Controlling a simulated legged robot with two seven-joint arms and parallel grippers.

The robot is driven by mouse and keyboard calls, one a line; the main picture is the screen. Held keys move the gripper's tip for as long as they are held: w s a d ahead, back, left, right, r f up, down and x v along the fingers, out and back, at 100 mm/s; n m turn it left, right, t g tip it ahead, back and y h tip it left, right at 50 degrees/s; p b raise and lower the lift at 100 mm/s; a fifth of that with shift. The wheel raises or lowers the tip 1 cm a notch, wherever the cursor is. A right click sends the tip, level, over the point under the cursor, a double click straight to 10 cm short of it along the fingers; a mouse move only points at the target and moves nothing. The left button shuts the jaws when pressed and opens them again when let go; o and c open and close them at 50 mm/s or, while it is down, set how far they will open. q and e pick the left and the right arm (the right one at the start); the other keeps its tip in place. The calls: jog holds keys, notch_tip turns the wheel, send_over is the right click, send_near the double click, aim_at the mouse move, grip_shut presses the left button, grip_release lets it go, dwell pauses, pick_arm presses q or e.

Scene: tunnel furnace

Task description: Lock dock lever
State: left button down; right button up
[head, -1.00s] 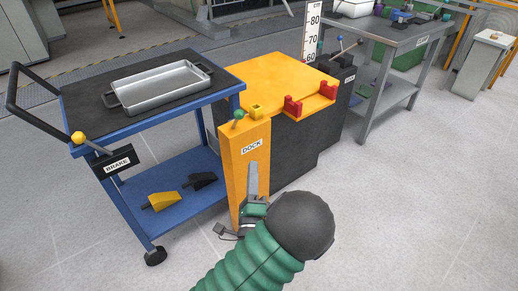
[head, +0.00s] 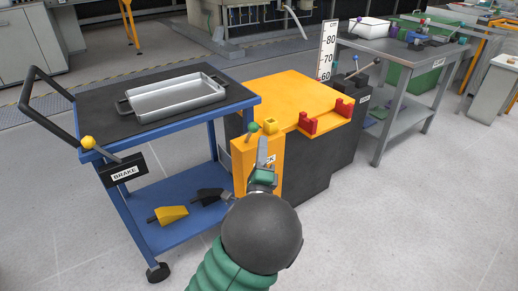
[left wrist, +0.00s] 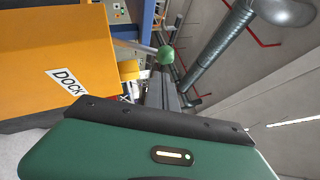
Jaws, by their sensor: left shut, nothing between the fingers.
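The dock lever has a green ball knob (head: 253,127) and stands at the top of the orange dock post (head: 243,170). A small yellow block (head: 271,125) sits beside the knob. My left gripper (head: 262,142) is shut and empty in front of the post's upper part, just below the knob, and partly hides the DOCK label. In the left wrist view the green knob (left wrist: 165,55) shows close to the fingertips (left wrist: 163,75), on a thin grey rod. I cannot tell whether they touch. My right gripper is not in view.
A blue cart (head: 197,232) carrying a metal tray (head: 175,98) stands at left, with a yellow-knobbed brake lever (head: 88,142). An orange-topped block (head: 285,88) with red brackets (head: 308,125) is behind the post. A grey table (head: 412,52) stands at right. Open floor lies at front right.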

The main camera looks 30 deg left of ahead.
pick_arm(q)
jog(key=shift+w+a+r, duration=0.15)
jog(key=shift+a+r, duration=0.2)
jog(key=shift+a, duration=0.35)
jog(key=w+a+r+n+g+h+p, duration=0.3)
jog(key=a+r+n+g+h+p, duration=0.1)
jog(key=p, duration=2.2)
jog(key=a+r+n+g, duration=0.1)
jog(key=a+n+g, duration=0.1)
jog(key=a+g, duration=0.1)
jog(key=shift+w+a+n+g+h, duration=0.25)
jog(key=shift+a+n+g+h, duration=0.05)
jog(key=shift+a, duration=0.55)
jog(key=shift+a+r, duration=0.1)
